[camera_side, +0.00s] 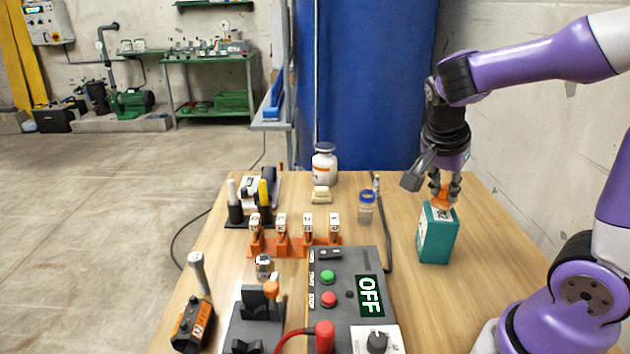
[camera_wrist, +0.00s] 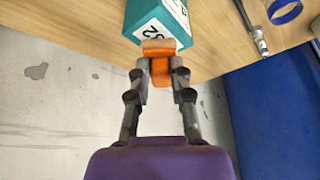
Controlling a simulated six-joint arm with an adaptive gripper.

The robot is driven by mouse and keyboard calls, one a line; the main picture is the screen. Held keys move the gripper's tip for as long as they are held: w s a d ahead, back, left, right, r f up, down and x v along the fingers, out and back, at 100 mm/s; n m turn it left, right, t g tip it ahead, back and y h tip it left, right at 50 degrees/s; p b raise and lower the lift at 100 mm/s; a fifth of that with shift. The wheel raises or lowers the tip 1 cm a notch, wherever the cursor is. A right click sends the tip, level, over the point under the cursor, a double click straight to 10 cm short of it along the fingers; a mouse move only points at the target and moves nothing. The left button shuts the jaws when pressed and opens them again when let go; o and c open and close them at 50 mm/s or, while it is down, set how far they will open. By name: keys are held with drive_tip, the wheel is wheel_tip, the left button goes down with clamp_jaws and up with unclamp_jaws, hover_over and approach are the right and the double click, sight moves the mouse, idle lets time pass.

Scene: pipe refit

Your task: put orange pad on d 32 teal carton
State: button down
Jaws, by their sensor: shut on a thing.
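The teal carton (camera_side: 437,238) stands upright at the right side of the table, with a white label on its top. In the wrist view the carton (camera_wrist: 132,14) is at the top, and its label (camera_wrist: 172,22) is partly covered. My gripper (camera_side: 444,190) is directly above the carton, pointing down. It is shut on the orange pad (camera_side: 441,201), which is at the carton's top. In the wrist view the orange pad (camera_wrist: 160,70) sits between the fingertips of my gripper (camera_wrist: 159,72). I cannot tell whether the pad touches the carton.
A control box (camera_side: 345,300) with an OFF display stands left of the carton. Bare table (camera_side: 440,300) lies in front of the carton.

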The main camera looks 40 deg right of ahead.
drive_tip(key=shift+f, duration=0.7)
drive_tip(key=c, duration=0.8)
unclamp_jaws()
drive_tip(key=shift+f, duration=0.15)
drive_tip(key=shift+v, duration=6.15)
drive_tip(key=a+f+n+t+y, duration=0.1)
drive_tip(key=a+f+n+t, duration=0.1)
drive_tip(key=n, duration=0.4)
drive_tip(key=s+a+f+n+t+y, duration=0.1)
drive_tip(key=a+n+y, duration=0.1)
drive_tip(key=n, duration=0.4)
drive_tip(key=a+f+n+t+y, duration=0.1)
drive_tip(key=a+f+n+t, duration=0.1)
drive_tip(key=a+n, duration=0.2)
drive_tip(key=shift+s+a+f+n+t+y, duration=0.2)
drive_tip(key=shift+s+f+n+t+y, duration=0.1)
drive_tip(key=shift+n, duration=0.7)
